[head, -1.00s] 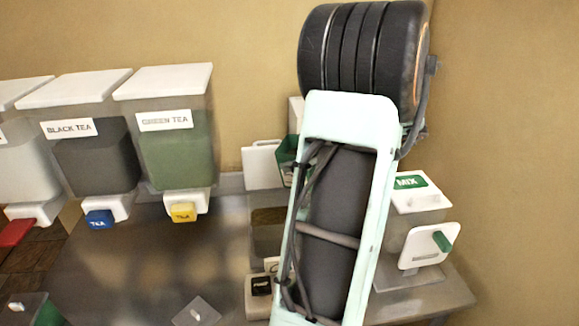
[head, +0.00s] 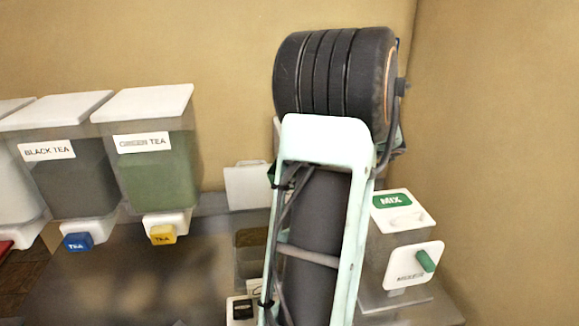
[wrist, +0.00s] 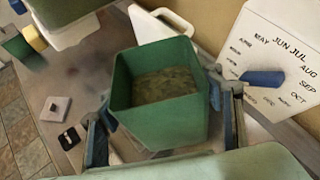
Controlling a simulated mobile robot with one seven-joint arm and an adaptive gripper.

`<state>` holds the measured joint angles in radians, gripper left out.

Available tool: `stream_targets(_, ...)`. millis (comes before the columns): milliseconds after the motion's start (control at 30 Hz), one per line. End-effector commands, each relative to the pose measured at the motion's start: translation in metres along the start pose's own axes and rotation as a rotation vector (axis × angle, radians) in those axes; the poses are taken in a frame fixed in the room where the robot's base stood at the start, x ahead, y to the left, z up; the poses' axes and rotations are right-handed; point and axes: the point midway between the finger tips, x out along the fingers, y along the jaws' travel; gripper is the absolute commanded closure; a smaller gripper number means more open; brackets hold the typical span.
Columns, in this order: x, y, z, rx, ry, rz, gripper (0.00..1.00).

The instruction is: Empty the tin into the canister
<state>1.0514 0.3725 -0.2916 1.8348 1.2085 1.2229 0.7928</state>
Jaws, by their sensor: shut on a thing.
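The green square tin (wrist: 158,128) is in my gripper (wrist: 165,125) in the wrist view, with a finger on each side. It is open at the top and holds loose brownish-green stuff. In the head view my arm covers the gripper and nearly all of the tin. A see-through container (head: 250,262) with brownish contents, likely the canister, stands just left of my arm in the head view. A white lid-like panel (head: 247,186) stands upright behind it and also shows behind the tin in the wrist view (wrist: 162,38). I cannot tell how the tin lines up over the container.
The green tea dispenser (head: 158,165) and black tea dispenser (head: 70,175) stand at left. A MIX dispenser (head: 400,245) stands close to my arm's right. A white board with month names (wrist: 275,60) is near the right finger. The counter (head: 120,275) in front of the dispensers is clear.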

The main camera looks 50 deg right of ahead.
Motion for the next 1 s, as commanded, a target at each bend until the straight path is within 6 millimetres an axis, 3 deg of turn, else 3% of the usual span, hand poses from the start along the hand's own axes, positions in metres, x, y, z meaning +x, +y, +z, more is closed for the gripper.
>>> stream_targets(467,0.029,0.011,-0.042,-0.065,0.068,-0.025,0.71)
stream_targets(833,0.049,0.019,-0.07,-0.236,0.248,-0.096,0.71)
stream_targets(1000,0.051,0.021,-0.07,-0.337,0.357,-0.138,0.71)
